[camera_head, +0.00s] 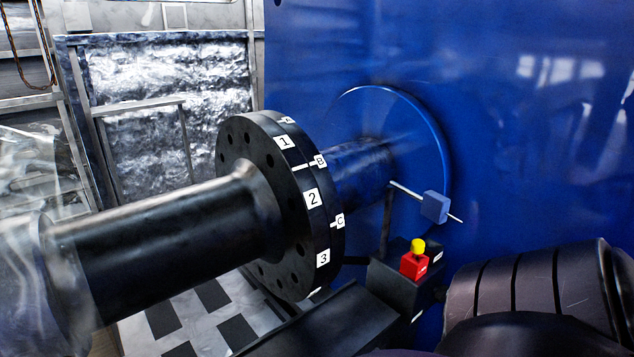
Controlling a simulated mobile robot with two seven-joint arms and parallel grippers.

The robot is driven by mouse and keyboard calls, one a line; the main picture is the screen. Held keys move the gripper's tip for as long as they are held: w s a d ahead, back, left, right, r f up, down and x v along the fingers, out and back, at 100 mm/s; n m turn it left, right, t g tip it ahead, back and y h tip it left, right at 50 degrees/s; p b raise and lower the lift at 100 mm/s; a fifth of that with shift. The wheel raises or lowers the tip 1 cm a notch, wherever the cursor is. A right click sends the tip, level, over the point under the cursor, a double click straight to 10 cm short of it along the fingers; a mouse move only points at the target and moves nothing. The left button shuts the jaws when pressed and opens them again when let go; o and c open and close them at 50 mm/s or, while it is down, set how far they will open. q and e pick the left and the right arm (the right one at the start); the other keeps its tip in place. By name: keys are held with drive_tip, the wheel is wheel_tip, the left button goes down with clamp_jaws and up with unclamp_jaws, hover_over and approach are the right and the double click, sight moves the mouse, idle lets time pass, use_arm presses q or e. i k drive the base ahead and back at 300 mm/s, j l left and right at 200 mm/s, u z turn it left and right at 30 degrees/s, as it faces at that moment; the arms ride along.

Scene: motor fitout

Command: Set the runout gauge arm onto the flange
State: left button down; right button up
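The black flange (312,231) is a thick disc on a horizontal shaft in the middle of the head view. Its rim has white tags marked 1, 2, 3 and A, B, C, and its face has bolt holes. What looks like the runout gauge arm (434,207) is a thin pale rod through a blue-grey block, to the right of the flange. The rod's left end is near the top of a thin dark post (387,222) and looks apart from the flange rim. Neither of my grippers is in view.
A black base block (393,287) carries a red block (413,266) with a yellow knob (418,245). A large blue housing (530,130) stands behind. The shaft (170,243) runs to the lower left. A dark ribbed form blocks the lower right corner.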

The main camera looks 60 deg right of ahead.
sight(435, 206)
drive_tip(key=l+z, duration=0.1)
drive_tip(key=z, duration=0.35)
drive_tip(key=k+l+z, duration=0.1)
drive_tip(key=z, duration=0.35)
drive_tip(key=l+z, duration=0.1)
drive_tip(key=z, duration=0.35)
drive_tip(key=l+z, duration=0.1)
drive_tip(key=z, duration=0.35)
drive_tip(key=l+z, duration=0.15)
drive_tip(key=z, duration=0.25)
drive_tip(key=i+j, duration=0.1)
drive_tip(key=i, duration=0.25)
